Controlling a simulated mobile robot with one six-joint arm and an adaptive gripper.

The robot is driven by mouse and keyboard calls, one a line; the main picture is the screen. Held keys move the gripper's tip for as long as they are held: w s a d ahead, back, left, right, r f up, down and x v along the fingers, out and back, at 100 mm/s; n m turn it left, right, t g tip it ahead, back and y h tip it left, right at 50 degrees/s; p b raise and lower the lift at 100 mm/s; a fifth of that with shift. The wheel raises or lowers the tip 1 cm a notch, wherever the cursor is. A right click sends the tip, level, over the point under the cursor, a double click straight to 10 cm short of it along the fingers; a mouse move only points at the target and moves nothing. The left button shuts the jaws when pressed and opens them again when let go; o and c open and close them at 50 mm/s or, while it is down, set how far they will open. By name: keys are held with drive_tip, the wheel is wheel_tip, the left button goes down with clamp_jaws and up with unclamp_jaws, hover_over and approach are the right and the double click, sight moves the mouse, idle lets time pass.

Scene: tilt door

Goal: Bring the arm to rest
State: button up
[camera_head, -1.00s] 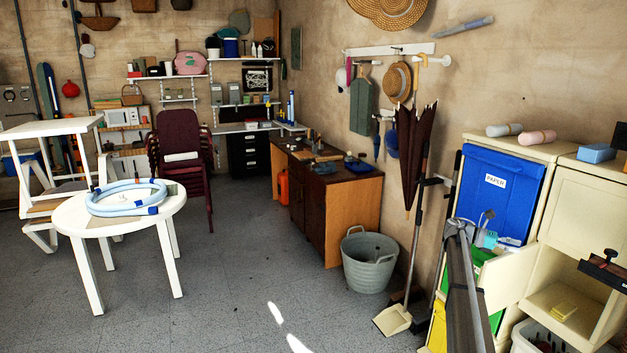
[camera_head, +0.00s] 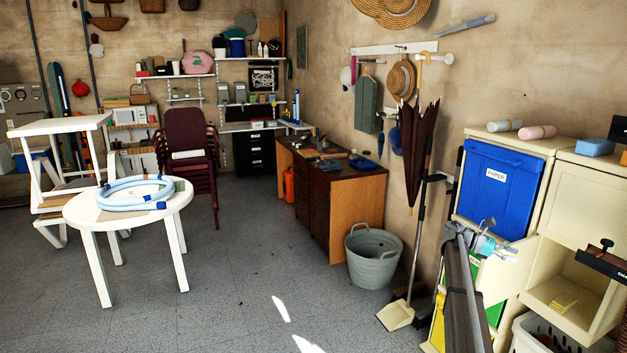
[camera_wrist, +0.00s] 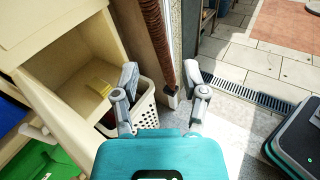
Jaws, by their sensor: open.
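My gripper (camera_head: 512,253) is at the right of the head view, in front of the cream cabinet (camera_head: 572,200) and just below its blue PAPER door (camera_head: 499,190). A cream panel (camera_head: 514,268) stands out beside my gripper, partly hidden by my arm. In the wrist view my gripper (camera_wrist: 165,88) is open, its two grey fingers well apart with nothing between them. Beyond the fingers are an open cream compartment with a yellow item (camera_wrist: 99,87) and a white laundry basket (camera_wrist: 140,108). My arm rises from the bottom of the head view.
A round white table (camera_head: 90,215) with a blue hose stands at left. The middle floor is open.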

drive_tip(key=s+a+f+m+t+y+b, duration=0.25)
drive_tip(key=s+a+f+b, duration=0.35)
drive_tip(key=a+f, duration=0.65)
drive_tip(key=s+a+f+m+t+y+b, duration=0.2)
drive_tip(key=s+a+f+t+y+b, duration=0.25)
drive_tip(key=a+f, duration=0.8)
drive_tip(key=s+a+f+m+t+y+b, duration=0.1)
drive_tip(key=s+a+f+m+y+b, duration=0.25)
drive_tip(key=s+a+f, duration=0.6)
drive_tip(key=s+a+f+m+t+y+b, duration=0.25)
drive_tip(key=s+a+b, duration=0.25)
drive_tip(key=a, duration=0.9)
wheel_tip(320, 180, up, 24)
drive_tip(key=p, duration=2.3)
drive_tip(key=shift+d+g+y, duration=0.3)
drive_tip(key=shift+g+y, duration=0.1)
drive_tip(key=shift+g, duration=0.05)
drive_tip(key=shift+n, duration=0.25)
drive_tip(key=shift+s, duration=0.3)
drive_tip(key=shift+a, duration=0.1)
